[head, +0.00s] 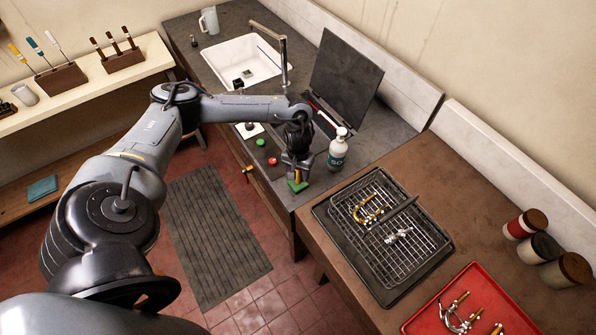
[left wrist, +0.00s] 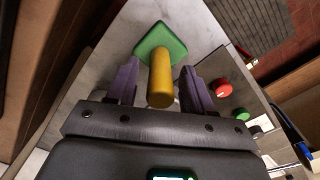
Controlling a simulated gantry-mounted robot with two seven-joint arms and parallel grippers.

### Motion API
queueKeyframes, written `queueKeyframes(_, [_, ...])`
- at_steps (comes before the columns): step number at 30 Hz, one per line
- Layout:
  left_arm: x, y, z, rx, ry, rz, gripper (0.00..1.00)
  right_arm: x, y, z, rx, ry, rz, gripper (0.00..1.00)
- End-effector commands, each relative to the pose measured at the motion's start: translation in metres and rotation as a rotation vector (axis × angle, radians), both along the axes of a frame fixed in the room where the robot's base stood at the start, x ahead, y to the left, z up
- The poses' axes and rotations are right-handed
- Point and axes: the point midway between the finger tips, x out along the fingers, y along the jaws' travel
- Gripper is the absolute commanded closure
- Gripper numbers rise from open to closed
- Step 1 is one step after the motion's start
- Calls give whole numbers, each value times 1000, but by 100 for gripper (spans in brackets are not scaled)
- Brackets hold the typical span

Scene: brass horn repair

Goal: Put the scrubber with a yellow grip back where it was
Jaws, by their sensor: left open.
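The scrubber has a green pad (head: 297,186) and an upright yellow grip (left wrist: 160,83). It stands on the grey counter close to its front edge, and its pad (left wrist: 160,42) also shows in the left wrist view. My left gripper (head: 298,171) is directly over it, pointing down. In the left wrist view my left gripper (left wrist: 159,80) is open, with one dark finger on each side of the yellow grip. A gap shows on both sides of the grip. My right gripper is not in view.
A white-capped bottle (head: 338,150) stands just right of my left gripper. Red (head: 272,161) and green (head: 261,142) buttons lie to its left. Behind are a sink (head: 240,62) and a raised dark panel (head: 345,78). A wire rack (head: 420,240) and red tray (head: 470,285) sit at right.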

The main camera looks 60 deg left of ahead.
Motion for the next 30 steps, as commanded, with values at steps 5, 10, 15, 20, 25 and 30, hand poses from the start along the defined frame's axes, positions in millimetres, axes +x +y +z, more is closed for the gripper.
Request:
queueKeyframes(5, [1, 1, 8, 0, -2, 1, 49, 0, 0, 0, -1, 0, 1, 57])
queueKeyframes(10, [0, 0, 31, -1, -2, 0, 49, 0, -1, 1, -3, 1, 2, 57])
queueKeyframes(15, [1, 0, 63, 0, -4, -1, 49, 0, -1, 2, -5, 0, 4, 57])
queueKeyframes(20, [1, 0, 93, 0, -3, 0, 49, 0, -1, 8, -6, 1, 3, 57])
queueKeyframes(25, [1, 0, 116, 0, -2, 0, 49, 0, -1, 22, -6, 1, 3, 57])
queueKeyframes(30, [0, 0, 123, -1, -1, 1, 49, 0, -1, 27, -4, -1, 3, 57])
